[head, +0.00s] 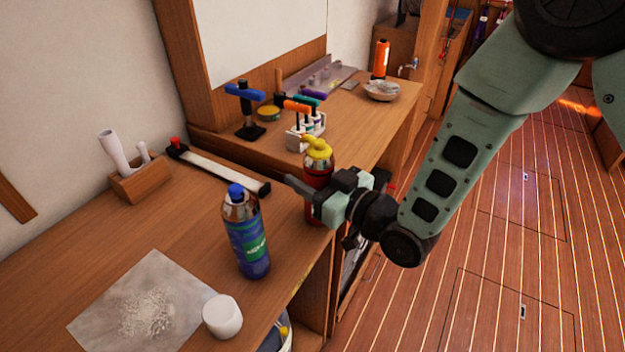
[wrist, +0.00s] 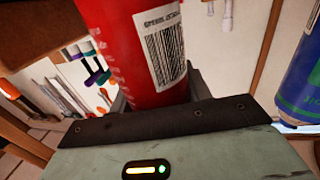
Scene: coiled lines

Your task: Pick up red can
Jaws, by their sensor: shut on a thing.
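The red can (head: 318,170) has a yellow nozzle top and stands upright near the right edge of the wooden counter in the head view. My gripper (head: 312,192) reaches it from the right and is shut on it. In the wrist view the red can (wrist: 148,50) fills the upper middle, with a white barcode label facing the camera, between the jaws of my gripper (wrist: 155,100). The can's lower part is partly hidden by my gripper in the head view. I cannot tell whether its base touches the counter.
A blue spray can (head: 246,235) stands left of my gripper, close by; it also shows in the wrist view (wrist: 302,85). A white cup (head: 222,316) and a sheet with powder (head: 115,300) lie nearer. A rack of colored-handled tools (head: 305,128) stands behind. Open floor lies right.

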